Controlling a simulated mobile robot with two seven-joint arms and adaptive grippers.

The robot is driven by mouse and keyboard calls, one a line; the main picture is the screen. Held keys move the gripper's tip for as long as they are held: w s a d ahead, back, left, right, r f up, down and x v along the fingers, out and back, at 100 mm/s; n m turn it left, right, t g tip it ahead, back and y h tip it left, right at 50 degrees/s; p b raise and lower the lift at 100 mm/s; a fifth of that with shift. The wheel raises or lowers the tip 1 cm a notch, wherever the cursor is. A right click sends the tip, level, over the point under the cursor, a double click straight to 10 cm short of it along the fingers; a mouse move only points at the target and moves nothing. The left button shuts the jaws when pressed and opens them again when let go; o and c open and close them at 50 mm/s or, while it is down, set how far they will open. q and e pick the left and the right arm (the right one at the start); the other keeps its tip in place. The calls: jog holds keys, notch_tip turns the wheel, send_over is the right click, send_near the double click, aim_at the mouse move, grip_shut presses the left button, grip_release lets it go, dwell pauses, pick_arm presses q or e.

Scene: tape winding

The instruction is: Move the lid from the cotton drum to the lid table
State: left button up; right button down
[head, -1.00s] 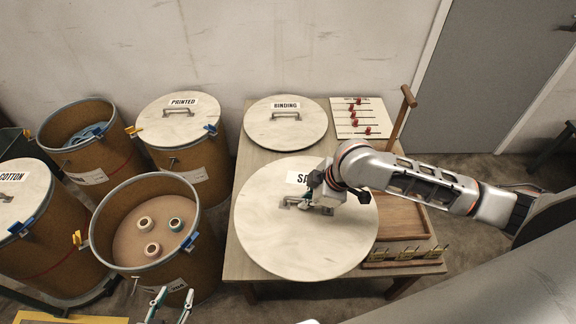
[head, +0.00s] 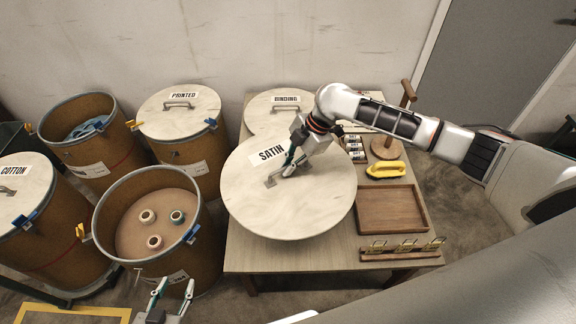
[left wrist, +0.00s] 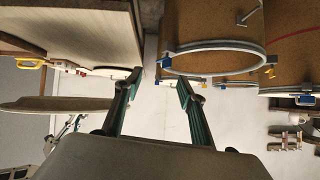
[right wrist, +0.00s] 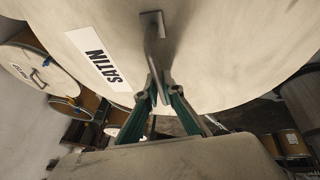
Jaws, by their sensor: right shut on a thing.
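The cotton lid (head: 22,190), round and pale with a handle and a COTTON label, sits on the cotton drum (head: 62,232) at the far left of the head view. My right gripper (head: 286,170) is shut on the handle of the satin lid (head: 310,205), also seen in the right wrist view (right wrist: 215,60). That lid appears raised above the lid table (head: 250,258) and partly covers the binding lid (head: 265,112). My left gripper (head: 173,287) is open and empty at the bottom, in front of the open drum; its fingers are apart in the left wrist view (left wrist: 158,88).
An open drum (head: 130,262) with several tape rolls stands left of the table. The printed drum (head: 185,157) is lidded; another open drum (head: 118,158) holds blue material. A wooden tray (head: 392,210), a yellow-handled object (head: 386,170) and a brass-fitted rack (head: 400,250) occupy the table's right side.

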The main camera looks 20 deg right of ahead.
notch_tip(320, 180, down, 2)
jog(key=shift+f+b, duration=0.15)
jog(key=shift+b, duration=0.65)
notch_tip(320, 180, down, 6)
jog(key=b, duration=0.6)
jog(key=shift+f, duration=0.25)
notch_tip(320, 180, down, 11)
jog(key=b, duration=0.7)
pick_arm(q)
notch_tip(320, 180, down, 12)
jog(key=shift+r+m, duration=0.2)
jog(key=shift+m, duration=0.1)
pick_arm(e)
jog(key=shift+f, duration=0.75)
pick_arm(q)
jog(key=shift+a, duration=0.1)
pick_arm(e)
jog(key=shift+w, duration=0.1)
